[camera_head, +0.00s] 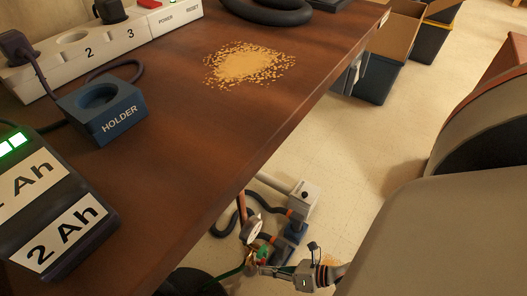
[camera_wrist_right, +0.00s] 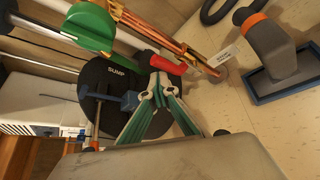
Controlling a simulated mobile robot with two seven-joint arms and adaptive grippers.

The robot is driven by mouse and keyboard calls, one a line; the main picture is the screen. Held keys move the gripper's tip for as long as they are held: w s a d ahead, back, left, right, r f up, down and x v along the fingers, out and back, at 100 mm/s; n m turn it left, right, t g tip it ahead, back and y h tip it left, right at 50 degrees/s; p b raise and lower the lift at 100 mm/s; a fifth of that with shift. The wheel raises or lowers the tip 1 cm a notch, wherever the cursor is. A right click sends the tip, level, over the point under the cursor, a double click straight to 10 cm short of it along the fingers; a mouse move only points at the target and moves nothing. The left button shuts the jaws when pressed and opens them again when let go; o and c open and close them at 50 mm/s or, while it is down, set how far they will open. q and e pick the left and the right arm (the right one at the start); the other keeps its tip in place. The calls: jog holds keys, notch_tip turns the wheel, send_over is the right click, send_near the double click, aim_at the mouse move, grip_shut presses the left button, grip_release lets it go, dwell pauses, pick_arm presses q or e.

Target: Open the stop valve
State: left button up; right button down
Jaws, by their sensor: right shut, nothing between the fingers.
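A red lever grip (camera_wrist_right: 165,63) shows in the right wrist view, beside copper pipes (camera_wrist_right: 185,42). I take it for the stop valve's handle; the valve body is not clearly visible. My right gripper (camera_wrist_right: 158,88) is shut and empty, with its teal fingertips close to the red grip. I cannot tell whether they touch. The valve is too small to make out there. My left gripper is not in view.
The brown table (camera_head: 190,150) fills the upper left, its edge above the pipework. A black disc marked SUMP (camera_wrist_right: 112,80), a green part (camera_wrist_right: 92,28) and a grey-and-blue tool (camera_wrist_right: 275,55) crowd the gripper.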

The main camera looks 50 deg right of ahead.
jog(key=shift+w+d, duration=0.1)
jog(key=shift+d, duration=0.35)
